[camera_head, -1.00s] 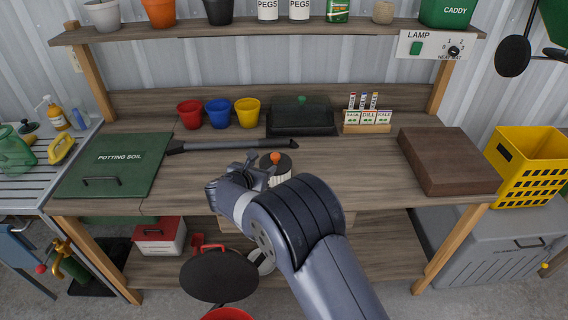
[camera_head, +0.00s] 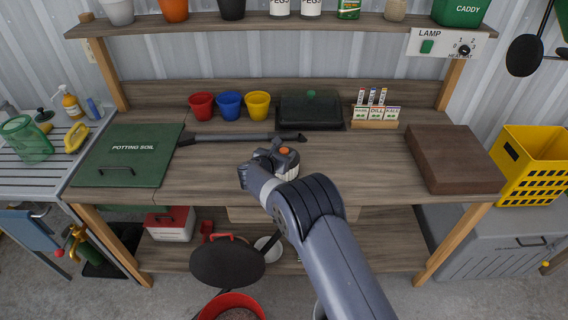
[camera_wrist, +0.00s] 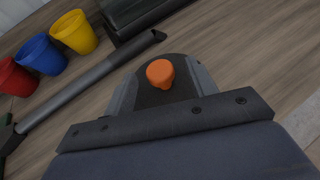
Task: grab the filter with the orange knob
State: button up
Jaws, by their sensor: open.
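The filter (camera_head: 291,170) stands on the wooden workbench, with a pale ribbed side and a dark top bearing an orange knob (camera_head: 284,151). In the wrist view the orange knob (camera_wrist: 160,73) sits on the dark top, midway between the fingers. My gripper (camera_head: 272,158) is at the filter, on its left and near side in the head view. Its jaws (camera_wrist: 160,90) are open, one finger on each side of the filter. The filter's lower part is hidden by my gripper, so I cannot tell whether the fingers touch it.
A long dark tube (camera_head: 225,138) lies behind the gripper. Red (camera_head: 202,105), blue (camera_head: 230,105) and yellow (camera_head: 258,105) pots and a dark lidded tray (camera_head: 310,113) stand at the back. A brown block (camera_head: 455,160) is at right. The bench between filter and block is clear.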

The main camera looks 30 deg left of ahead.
grip_shut()
dwell(0.5)
